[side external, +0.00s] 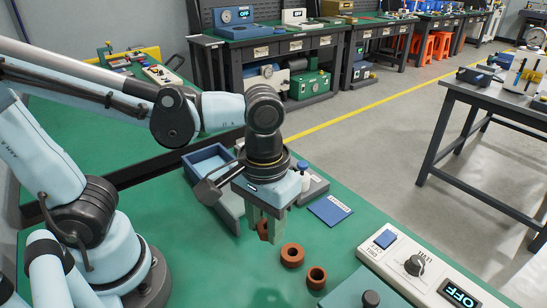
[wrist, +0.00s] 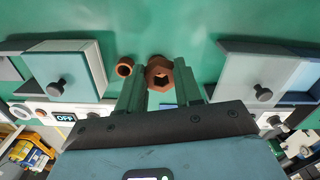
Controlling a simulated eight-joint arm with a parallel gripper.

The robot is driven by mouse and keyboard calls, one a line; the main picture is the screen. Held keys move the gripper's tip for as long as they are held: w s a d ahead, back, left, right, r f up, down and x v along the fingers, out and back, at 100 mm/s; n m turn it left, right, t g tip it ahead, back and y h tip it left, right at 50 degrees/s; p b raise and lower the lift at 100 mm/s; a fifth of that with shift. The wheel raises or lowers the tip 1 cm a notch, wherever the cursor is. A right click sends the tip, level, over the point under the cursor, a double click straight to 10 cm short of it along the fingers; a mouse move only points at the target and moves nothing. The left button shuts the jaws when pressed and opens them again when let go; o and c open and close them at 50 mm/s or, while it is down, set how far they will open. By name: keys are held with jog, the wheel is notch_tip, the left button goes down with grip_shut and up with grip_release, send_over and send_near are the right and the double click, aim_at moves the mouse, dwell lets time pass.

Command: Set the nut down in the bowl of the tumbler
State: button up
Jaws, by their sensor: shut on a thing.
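A brown nut (side external: 263,230) shows low between the pale green fingers of my gripper (side external: 266,222), which is shut on it above the green bench. In the wrist view the nut (wrist: 159,74) shows its hexagonal hole at the tips of my gripper (wrist: 160,88). Another brown piece shows against the right finger there, and I cannot tell whether it is part of the nut. A brown ring (side external: 292,255) and a short brown sleeve (side external: 316,278) stand on the bench just right of the fingers. I cannot make out which thing is the tumbler or its bowl.
A blue open tray (side external: 208,158) and grey equipment lie behind my gripper. A blue plate (side external: 331,210) lies flat to the right. A white control box (side external: 412,262) with a black dial and an OFF display stands at the front right. Green bench (side external: 225,270) is clear at the front left.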

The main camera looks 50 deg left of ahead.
jog(key=w+a+n, duration=0.2)
jog(key=a+n, duration=0.3)
jog(key=a, duration=0.1)
jog(key=w+a+r+n, duration=0.1)
jog(key=w+a+n, duration=0.1)
jog(key=a+n, duration=0.3)
jog(key=w+a+r+n, duration=0.1)
jog(key=w+a+n, duration=0.2)
jog(key=a, duration=0.6)
jog(key=shift+n, duration=1.1)
jog(key=shift+s+a+f, duration=0.1)
jog(key=shift+a+f, duration=0.05)
jog(key=shift+a, duration=0.2)
jog(key=a+f, duration=0.2)
jog(key=a, duration=0.1)
jog(key=a+f, duration=0.2)
jog(key=a, duration=0.2)
jog(key=a+f, duration=0.2)
jog(key=a, duration=0.2)
jog(key=shift+s+a+f, duration=0.15)
jog(key=shift+s+f, duration=0.2)
jog(key=shift+f, duration=2.05)
jog(key=o, duration=1.1)
jog(key=shift+f, duration=0.15)
